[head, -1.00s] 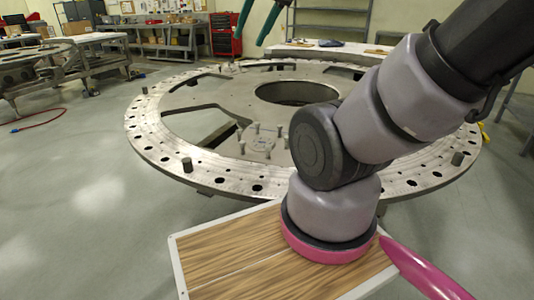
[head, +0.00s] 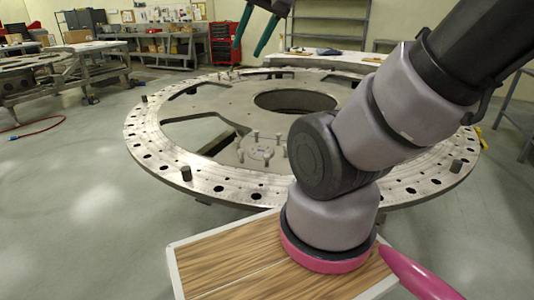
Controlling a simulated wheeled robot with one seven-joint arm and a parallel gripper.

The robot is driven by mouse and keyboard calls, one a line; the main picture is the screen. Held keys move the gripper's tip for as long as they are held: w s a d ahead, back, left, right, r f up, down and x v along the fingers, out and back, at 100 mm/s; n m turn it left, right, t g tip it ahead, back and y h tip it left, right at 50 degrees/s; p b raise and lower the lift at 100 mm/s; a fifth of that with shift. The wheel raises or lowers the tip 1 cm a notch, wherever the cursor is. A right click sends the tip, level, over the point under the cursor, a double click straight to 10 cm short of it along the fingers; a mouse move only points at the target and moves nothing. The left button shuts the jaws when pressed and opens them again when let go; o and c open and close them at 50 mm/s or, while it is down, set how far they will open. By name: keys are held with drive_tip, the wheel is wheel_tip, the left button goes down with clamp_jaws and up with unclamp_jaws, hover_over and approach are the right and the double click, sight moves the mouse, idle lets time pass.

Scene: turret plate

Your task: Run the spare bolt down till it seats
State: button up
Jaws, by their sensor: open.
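The turret plate (head: 200,181) is a large grey ring with many holes around its rim. Several bolts stand upright on it. A cluster of them rises from a small round flange (head: 262,153) on the inner web. I cannot tell which one is the spare bolt, or how deep any sits. My gripper (head: 247,51) shows at the top with two teal fingers, open and empty. It appears in front of the plate's far side, above it and clear of the bolts.
My arm crosses the right side and hides part of the plate. A wood-topped surface (head: 225,262) with a pale edge is at the front. A large central opening (head: 297,101) pierces the plate. Benches and a red tool cabinet (head: 224,42) stand behind.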

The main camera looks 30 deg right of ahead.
drive_tip(key=w+d+f+m+g, duration=0.2)
drive_tip(key=w+f+m, duration=0.4)
drive_tip(key=w+m, duration=0.3)
drive_tip(key=m+g+h, duration=0.2)
drive_tip(key=m+g, duration=0.3)
drive_tip(key=m, duration=1.5)
hover_over(267, 156)
wheel_tip(267, 156, down, 26)
drive_tip(key=shift+a+f, duration=0.15)
drive_tip(key=shift+f, duration=0.05)
drive_tip(key=shift+d+f+m, duration=0.2)
drive_tip(key=shift+f+m, duration=0.1)
drive_tip(key=shift+f, duration=0.25)
wheel_tip(267, 156, down, 6)
drive_tip(key=shift+f, duration=0.2)
drive_tip(key=shift+w+n, duration=0.1)
drive_tip(key=shift+n, duration=0.6)
drive_tip(key=n, duration=1.2)
drive_tip(key=shift+n, duration=0.4)
drive_tip(key=n, duration=0.3)
drive_tip(key=shift+n, duration=0.3)
drive_tip(key=n, duration=0.5)
drive_tip(key=shift+n, duration=0.4)
drive_tip(key=n, duration=0.3)
drive_tip(key=shift+n, duration=0.4)
drive_tip(key=n, duration=0.8)
drive_tip(key=shift+n, duration=0.3)
